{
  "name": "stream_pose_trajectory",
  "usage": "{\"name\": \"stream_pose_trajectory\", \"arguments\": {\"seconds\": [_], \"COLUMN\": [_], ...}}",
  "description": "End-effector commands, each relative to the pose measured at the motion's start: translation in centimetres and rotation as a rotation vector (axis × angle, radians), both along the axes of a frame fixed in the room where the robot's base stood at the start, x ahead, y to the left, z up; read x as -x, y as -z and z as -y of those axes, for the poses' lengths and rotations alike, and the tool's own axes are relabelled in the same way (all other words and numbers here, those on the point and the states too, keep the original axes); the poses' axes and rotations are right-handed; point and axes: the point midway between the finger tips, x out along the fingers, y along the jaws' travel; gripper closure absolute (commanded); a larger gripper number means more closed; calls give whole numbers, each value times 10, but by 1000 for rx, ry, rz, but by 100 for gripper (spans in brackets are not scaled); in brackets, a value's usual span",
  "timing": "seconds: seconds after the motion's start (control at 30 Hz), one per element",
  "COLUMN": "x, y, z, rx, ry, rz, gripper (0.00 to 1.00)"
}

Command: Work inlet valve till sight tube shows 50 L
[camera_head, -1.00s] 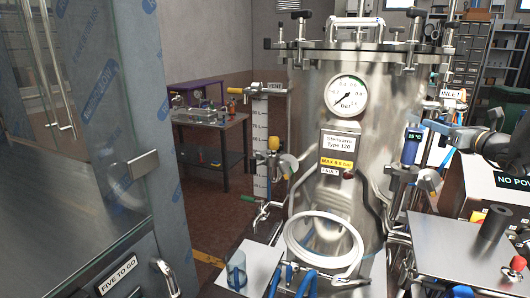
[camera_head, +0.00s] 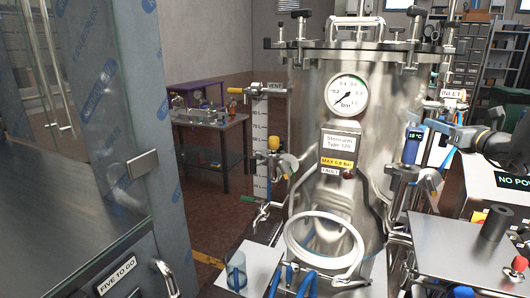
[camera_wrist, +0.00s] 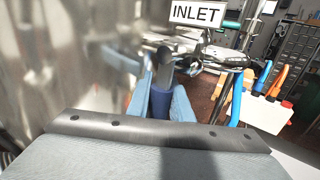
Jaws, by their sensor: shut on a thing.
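The steel vessel (camera_head: 335,120) stands upright in the middle of the head view. The INLET label (camera_head: 453,94) is at its upper right; it also shows in the wrist view (camera_wrist: 196,14). My gripper (camera_head: 432,128) is below that label. In the wrist view, my gripper (camera_wrist: 160,100) has its light blue fingers shut on a dark blue valve handle (camera_wrist: 161,104), with a grey part beyond it. The sight tube's white scale (camera_head: 260,150) stands upright at the vessel's left, under the VENT label (camera_head: 278,86). Its liquid level is too small to read.
A pressure gauge (camera_head: 347,94) and a FAULT plate are on the vessel's front. A steel side table (camera_head: 455,250) with a dark cylinder (camera_head: 496,222) is at right. A glass door (camera_head: 75,100) fills the left.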

Motion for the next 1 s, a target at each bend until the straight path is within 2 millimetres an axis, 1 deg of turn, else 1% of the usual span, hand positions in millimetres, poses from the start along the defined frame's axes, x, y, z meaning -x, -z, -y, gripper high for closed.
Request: {"name": "stream_pose_trajectory", "arguments": {"seconds": [0.07,0.1,0.13,0.33,0.47,0.67,1.0], "x": [0,3,1,0,1,3,9], "y": [0,-3,-3,2,3,5,5], "z": [0,-1,0,1,4,11,29], "rx": [0,-9,0,21,67,194,496], "ry": [0,-2,0,0,0,0,2], "rz": [0,-13,-2,-7,-21,-61,-160], "gripper": [100,100,100,100,100,100,100]}}
